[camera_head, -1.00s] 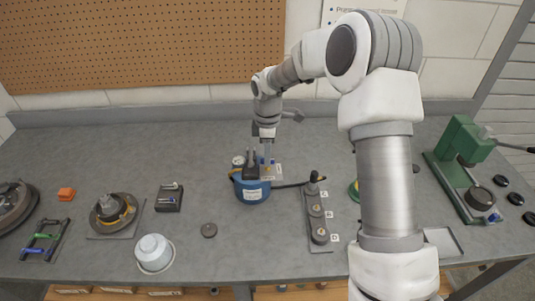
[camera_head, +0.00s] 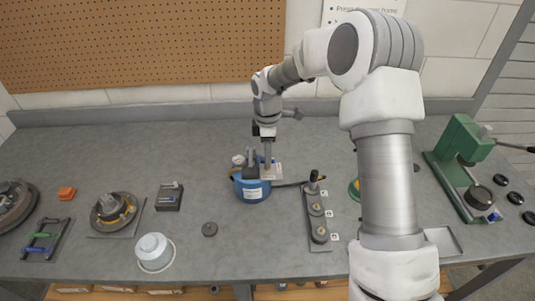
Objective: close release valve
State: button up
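A blue round unit (camera_head: 252,192) with a white label stands at the middle of the bench. A dark upright part and a pale plate (camera_head: 272,171) show on its top, and a small white round part (camera_head: 238,160) sits at its back left. A dark hose runs from it to the right. My gripper (camera_head: 267,166) points down over the right part of the unit's top, at or very near it. The fingers are too small to tell open from shut. I cannot make out which part is the release valve; the gripper may cover it.
A grey plate with several knobs and a lever (camera_head: 317,212) stands right of the unit. A green press (camera_head: 459,150) stands far right. The back of the bench is clear.

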notch_tip(320, 180, up, 17)
jog(key=shift+r, duration=0.2)
dwell(0.4)
jog(key=shift+s+r, duration=0.1)
jog(key=s+d+r+m+t, duration=0.2)
jog(key=s+d+r+m, duration=0.25)
jog(key=s, duration=0.35)
jog(key=s+d+r+m+t, duration=0.1)
jog(key=s+d+r+m, duration=0.3)
jog(key=s, duration=0.4)
jog(key=s+d+f+m+t, duration=0.1)
jog(key=s+m, duration=0.3)
jog(key=s, duration=0.3)
jog(key=s+d+f+m+t, duration=0.1)
jog(key=s+d+f+m, duration=0.1)
jog(key=s+m, duration=0.3)
jog(key=shift+s+f+t, duration=0.25)
jog(key=shift+s+t, duration=0.05)
jog(key=shift+s, duration=0.85)
